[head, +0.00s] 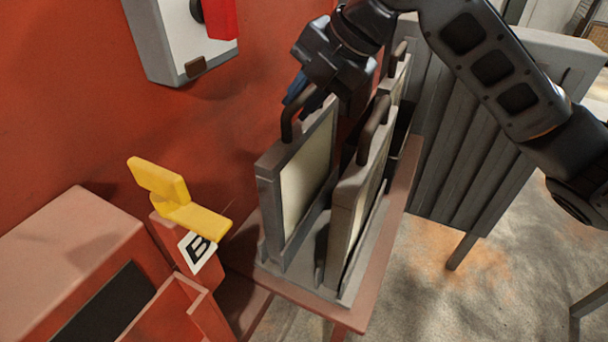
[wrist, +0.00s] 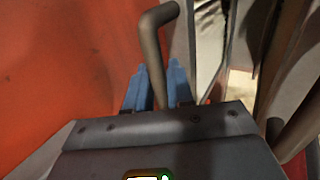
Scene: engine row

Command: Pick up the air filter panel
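The air filter panel (head: 304,177) is a grey-framed panel with a cream face. It stands upright at the left of the rack (head: 312,290) in the head view. Its dark bar handle (head: 288,122) rises from the top edge. My gripper (head: 304,96) is at this handle, and its blue fingers lie close on either side of the bar. In the wrist view the handle (wrist: 155,55) runs between the two fingers (wrist: 158,88) with hardly any gap, so they look shut on it. The palm hides the panel's top from the wrist.
A second panel (head: 350,200) with a handle stands close on the right, and another (head: 398,82) is behind it. The red wall (head: 90,90) is close on the left. A yellow piece (head: 180,200) sits on a post marked B (head: 197,252).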

